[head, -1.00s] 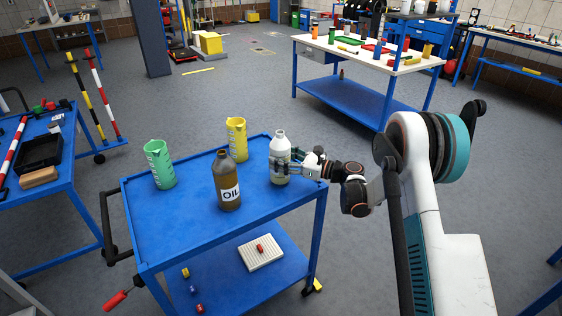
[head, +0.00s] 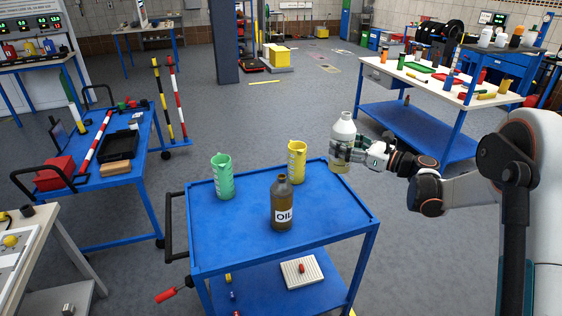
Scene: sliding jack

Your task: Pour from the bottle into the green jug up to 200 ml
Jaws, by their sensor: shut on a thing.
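A clear, whitish bottle (head: 343,132) is held upright in my gripper (head: 350,151), which is shut around its middle. The bottle appears raised over the far right corner of the blue cart's top (head: 330,210). The green jug (head: 222,178) stands upright on the left part of the cart top, well to the left of my gripper. A brown bottle labelled OIL (head: 282,204) stands near the front middle of the cart. The liquid levels in the held bottle and the jug are too small to read.
A yellow jug (head: 297,161) stands on the cart between the green jug and the held bottle. The cart's left handle (head: 172,228) sticks out at its side. Bare cart top lies around the green jug. Another blue cart (head: 135,170) stands at the left.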

